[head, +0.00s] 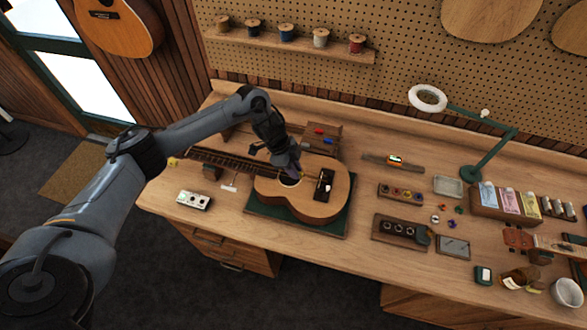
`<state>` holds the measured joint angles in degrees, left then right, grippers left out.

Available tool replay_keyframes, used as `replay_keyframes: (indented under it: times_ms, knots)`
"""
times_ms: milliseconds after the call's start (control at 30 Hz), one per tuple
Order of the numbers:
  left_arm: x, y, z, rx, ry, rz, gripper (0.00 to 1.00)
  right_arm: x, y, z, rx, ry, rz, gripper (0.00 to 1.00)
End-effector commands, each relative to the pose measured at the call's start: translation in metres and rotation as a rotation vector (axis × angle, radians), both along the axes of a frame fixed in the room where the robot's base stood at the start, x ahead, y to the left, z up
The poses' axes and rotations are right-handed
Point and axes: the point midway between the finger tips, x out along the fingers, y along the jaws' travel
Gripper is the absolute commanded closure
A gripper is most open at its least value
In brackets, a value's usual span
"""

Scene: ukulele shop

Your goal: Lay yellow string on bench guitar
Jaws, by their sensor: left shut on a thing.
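The bench guitar (318,206) lies face up on a green mat (262,211), its neck (222,165) pointing left. My left gripper (298,174) is over the guitar's body, by the right edge of the soundhole (288,180). It is shut on what looks like the yellow string, of which only a tiny yellowish bit shows at the fingertips. The string is too thin to follow, and I cannot tell whether it touches the guitar. My right gripper is not in view.
A small yellow item (172,161) is by the neck's left end. A pale box (194,200) stands in front of the neck. A wooden tray (322,137) is behind the guitar. Blocks with small parts (401,231) and a green lamp (490,155) stand to the right.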

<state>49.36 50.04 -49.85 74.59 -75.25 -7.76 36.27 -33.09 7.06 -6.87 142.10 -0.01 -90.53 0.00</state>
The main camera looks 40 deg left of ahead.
Motion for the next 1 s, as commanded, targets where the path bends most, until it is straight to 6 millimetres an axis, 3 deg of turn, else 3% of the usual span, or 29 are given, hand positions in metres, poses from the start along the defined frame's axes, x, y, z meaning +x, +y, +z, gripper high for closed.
replay_keyframes:
  times_ms: [333, 633, 1000]
  knots:
    - [0.0, 0.0, -0.033, 0.0, -0.001, 0.0, 1.0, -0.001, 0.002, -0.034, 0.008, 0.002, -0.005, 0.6]
    - [0.0, 0.0, -0.048, -0.001, -0.001, -0.001, 1.0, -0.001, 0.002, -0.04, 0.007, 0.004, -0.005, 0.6]
    - [0.0, 0.0, -0.05, 0.0, 0.0, 0.0, 1.0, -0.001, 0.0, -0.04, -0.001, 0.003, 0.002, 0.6]
